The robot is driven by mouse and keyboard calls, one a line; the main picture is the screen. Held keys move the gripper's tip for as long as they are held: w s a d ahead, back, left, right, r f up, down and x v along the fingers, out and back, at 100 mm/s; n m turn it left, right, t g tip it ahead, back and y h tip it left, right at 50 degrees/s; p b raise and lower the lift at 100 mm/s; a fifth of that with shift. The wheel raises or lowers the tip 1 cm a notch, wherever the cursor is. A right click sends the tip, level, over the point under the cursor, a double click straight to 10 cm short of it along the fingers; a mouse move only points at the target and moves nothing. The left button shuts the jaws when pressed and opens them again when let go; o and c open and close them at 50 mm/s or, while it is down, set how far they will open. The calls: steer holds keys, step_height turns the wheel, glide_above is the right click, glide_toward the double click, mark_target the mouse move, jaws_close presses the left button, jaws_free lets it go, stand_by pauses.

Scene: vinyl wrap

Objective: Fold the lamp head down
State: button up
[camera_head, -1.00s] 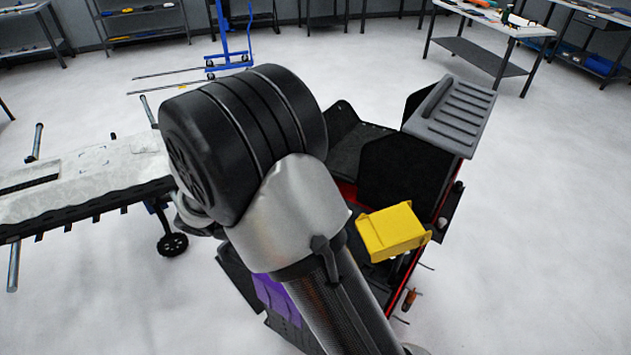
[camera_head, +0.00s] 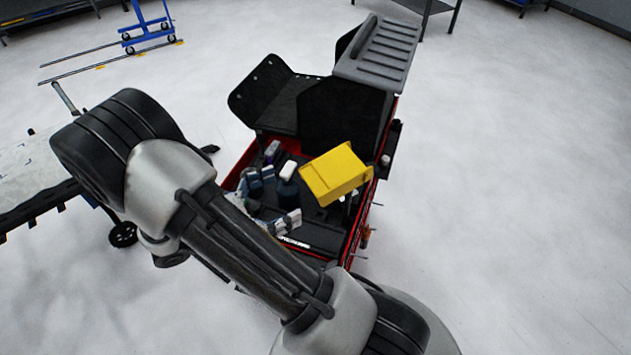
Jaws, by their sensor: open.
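I cannot make out a lamp or a lamp head in this view. My gripper does not show either. Only my arm's links are seen, crossing from the left to the lower right and covering part of the floor and the near side of a red cart (camera_head: 382,160).
The cart holds a yellow bin (camera_head: 336,175), several bottles and boxes, black panels and a grey ribbed lid (camera_head: 378,52). A covered table (camera_head: 35,172) stands at left, a blue wheeled stand (camera_head: 148,28) behind. The floor at right is clear.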

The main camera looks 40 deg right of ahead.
mark_target(316, 179)
steer(key=b+x, duration=0.1)
steer(key=x, duration=0.7)
steer(key=shift+f, duration=0.1)
steer(key=c, duration=1.5)
